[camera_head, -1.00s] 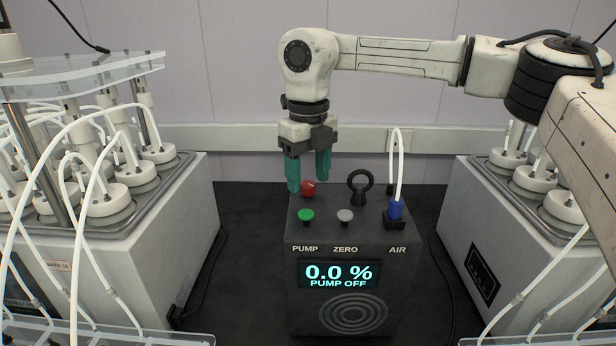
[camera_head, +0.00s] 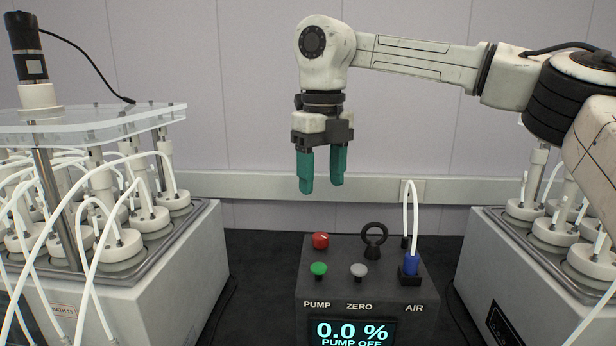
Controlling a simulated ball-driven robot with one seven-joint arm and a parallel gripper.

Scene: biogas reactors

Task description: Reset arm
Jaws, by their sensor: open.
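My gripper (camera_head: 321,172) hangs from my arm in the upper middle of the head view, its two teal fingers pointing down. The fingers are apart with nothing between them. It is above the dark pump box (camera_head: 424,318), clear of its top. On the box are a red button (camera_head: 320,241), a green button (camera_head: 319,269), a grey button (camera_head: 358,270), a black ring handle (camera_head: 374,238) and a blue air connector (camera_head: 410,263). The display (camera_head: 352,332) reads 0.0 % and PUMP OFF.
A reactor bath (camera_head: 160,262) with several white-capped vessels and tubes stands at left, under a clear plate (camera_head: 90,125). Another bath (camera_head: 487,262) stands at right. A white tube (camera_head: 411,205) loops up from the air connector. A rail (camera_head: 260,187) runs along the back wall.

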